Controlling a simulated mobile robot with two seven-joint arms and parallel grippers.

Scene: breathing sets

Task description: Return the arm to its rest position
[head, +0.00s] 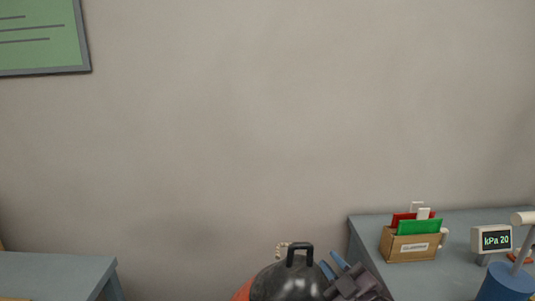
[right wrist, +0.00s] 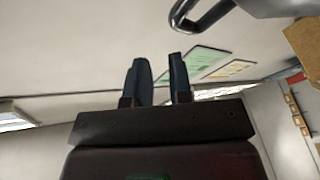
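My right gripper (head: 338,266) is at the bottom of the head view, beside a dark rounded body with a black handle on top. Its two blue fingers stand apart with nothing between them. In the right wrist view the fingers (right wrist: 160,80) also show apart and empty, pointing up against the wall and ceiling. My left gripper is outside the head view. Most of the right arm is hidden below the picture edge.
A grey-blue table (head: 455,223) at right holds a cardboard box (head: 400,248) with red and green cards, a kPa display (head: 491,239) and a blue cylinder (head: 507,284). Another table (head: 55,272) stands at left. A green board (head: 40,38) hangs on the bare wall.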

